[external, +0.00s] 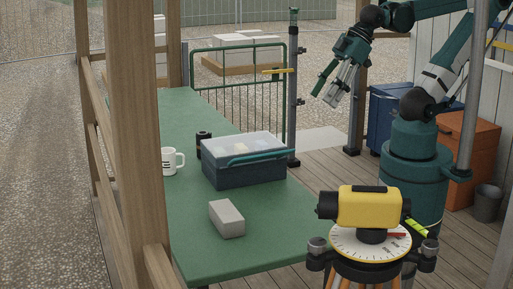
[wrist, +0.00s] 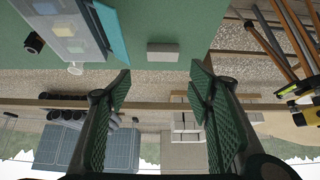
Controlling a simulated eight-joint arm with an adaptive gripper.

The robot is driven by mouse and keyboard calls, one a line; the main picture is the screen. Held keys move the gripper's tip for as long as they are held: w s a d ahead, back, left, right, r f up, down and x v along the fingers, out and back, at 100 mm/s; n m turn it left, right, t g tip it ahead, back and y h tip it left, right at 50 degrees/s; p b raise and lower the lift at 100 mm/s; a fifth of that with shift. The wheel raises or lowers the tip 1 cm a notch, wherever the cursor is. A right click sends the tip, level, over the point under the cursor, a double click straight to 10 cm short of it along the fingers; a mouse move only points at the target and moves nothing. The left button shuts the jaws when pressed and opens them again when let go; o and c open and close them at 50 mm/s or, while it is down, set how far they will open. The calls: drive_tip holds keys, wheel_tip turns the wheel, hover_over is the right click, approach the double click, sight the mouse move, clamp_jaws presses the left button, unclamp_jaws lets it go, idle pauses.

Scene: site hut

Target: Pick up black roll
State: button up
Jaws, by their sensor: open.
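The black roll (external: 204,145) stands on the green table, behind the left side of the lidded box, which hides part of it. In the wrist view the black roll (wrist: 33,43) shows at the upper left, beside the box. My gripper (external: 328,98) is high up at the right of the external view, to the right of the table and well away from the roll. In the wrist view my gripper (wrist: 161,82) has its two fingers wide apart with nothing between them.
The dark blue box (external: 243,169) with a clear lid and a white mug (external: 172,161) stand close to the roll. A grey block (external: 227,218) lies on the green table (external: 200,258) nearer the camera. A yellow level (external: 369,206) stands on a tripod. A green gate (external: 240,90) is behind.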

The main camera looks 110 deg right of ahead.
drive_tip(key=w+d+r+m+g+h, duration=0.15)
drive_tip(key=w+d+r+m, duration=0.35)
drive_tip(key=w+d, duration=0.65)
drive_tip(key=m+g+h+b, duration=0.2)
drive_tip(key=m+g+h, duration=0.1)
drive_tip(key=m, duration=0.4)
hover_over(203, 133)
wheel_tip(203, 133, down, 4)
drive_tip(key=shift+y, duration=0.35)
wheel_tip(203, 133, down, 27)
drive_tip(key=shift+s+d+f, duration=0.1)
drive_tip(key=shift+f, duration=0.65)
